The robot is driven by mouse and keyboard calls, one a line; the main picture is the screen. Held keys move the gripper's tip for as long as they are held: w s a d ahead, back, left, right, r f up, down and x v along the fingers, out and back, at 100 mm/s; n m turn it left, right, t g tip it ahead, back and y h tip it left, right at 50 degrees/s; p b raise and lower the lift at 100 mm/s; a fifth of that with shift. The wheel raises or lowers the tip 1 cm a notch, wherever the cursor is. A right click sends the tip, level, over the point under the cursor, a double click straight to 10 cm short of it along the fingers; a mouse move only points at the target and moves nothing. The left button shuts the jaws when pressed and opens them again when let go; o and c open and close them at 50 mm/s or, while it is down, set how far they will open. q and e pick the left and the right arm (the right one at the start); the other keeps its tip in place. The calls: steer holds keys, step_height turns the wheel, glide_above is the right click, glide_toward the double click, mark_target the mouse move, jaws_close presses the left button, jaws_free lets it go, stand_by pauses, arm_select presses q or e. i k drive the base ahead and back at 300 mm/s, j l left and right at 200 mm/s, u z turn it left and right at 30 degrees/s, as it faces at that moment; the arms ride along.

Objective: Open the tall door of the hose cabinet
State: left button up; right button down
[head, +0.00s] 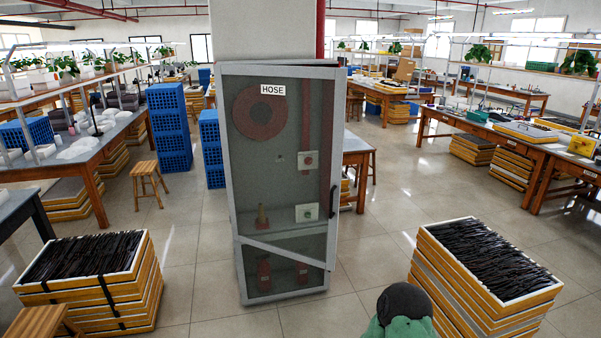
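The hose cabinet (284,292) stands upright in the middle of the head view, in front of a white column. Its tall door (228,160) has a grey frame and a see-through pane, with a dark handle (332,198) on the right side. The door's lower edge slants down to the right across the cabinet front, so it looks ajar, swung out on its left side. A HOSE label, a round red hose reel (260,112) and valve fittings show at or behind the pane. Neither of my grippers is in view.
Stacked trays of dark frames stand at front left (90,290) and front right (490,275). A wooden stool (148,183) and blue crates (168,125) stand left of the cabinet. Workbenches line both sides. Tiled floor is clear before the cabinet. A dark-and-green rounded shape is at the bottom edge.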

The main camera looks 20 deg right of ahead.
mark_target(339, 74)
steer(key=i+l, duration=1.05)
steer(key=i, duration=0.2)
steer(key=l+z, duration=0.05)
